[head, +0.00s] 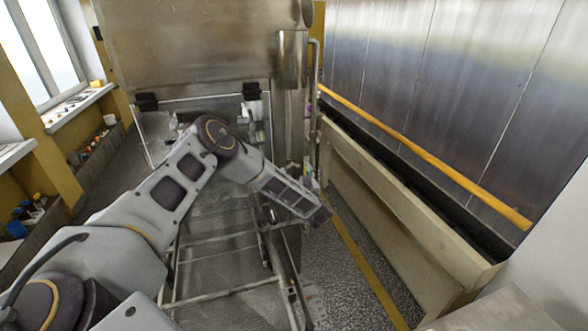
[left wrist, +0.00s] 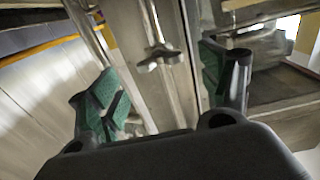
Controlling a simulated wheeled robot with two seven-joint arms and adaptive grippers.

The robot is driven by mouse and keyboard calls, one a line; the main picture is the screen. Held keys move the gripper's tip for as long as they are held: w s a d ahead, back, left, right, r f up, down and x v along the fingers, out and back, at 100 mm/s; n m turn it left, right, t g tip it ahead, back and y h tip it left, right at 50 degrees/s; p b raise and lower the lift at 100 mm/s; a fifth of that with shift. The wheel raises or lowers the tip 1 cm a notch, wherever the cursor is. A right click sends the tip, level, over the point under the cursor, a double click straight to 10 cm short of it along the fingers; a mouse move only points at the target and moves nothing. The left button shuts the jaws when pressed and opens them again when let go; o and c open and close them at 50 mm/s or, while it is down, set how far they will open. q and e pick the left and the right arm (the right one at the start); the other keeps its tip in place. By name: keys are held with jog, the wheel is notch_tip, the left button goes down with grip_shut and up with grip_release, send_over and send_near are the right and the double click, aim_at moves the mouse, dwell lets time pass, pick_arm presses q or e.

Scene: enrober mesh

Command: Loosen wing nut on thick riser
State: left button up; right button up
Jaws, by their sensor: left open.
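A metal wing nut (left wrist: 160,57) sits on a threaded rod in the left wrist view, against a tall metal riser (left wrist: 166,97). My left gripper (left wrist: 157,78) is open, with one green-padded finger on each side of the wing nut in the picture. No pad visibly touches the nut, and nothing is held. In the head view, my left arm reaches over the machine frame. Its fingers cannot be made out there, and the wing nut cannot be made out either. My right gripper is in neither view.
A steel machine hood (head: 180,45) stands at the back, above an open metal frame (head: 215,290). A beige barrier (head: 400,215) and a yellow rail (head: 430,155) run along the right. Speckled floor (head: 335,285) lies clear between frame and barrier. A shiny tube (left wrist: 88,30) stands near the left finger.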

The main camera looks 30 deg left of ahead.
aim_at(294, 168)
pick_arm(q)
jog(key=shift+x, duration=1.75)
jog(key=shift+c, duration=0.2)
jog(key=c, duration=1)
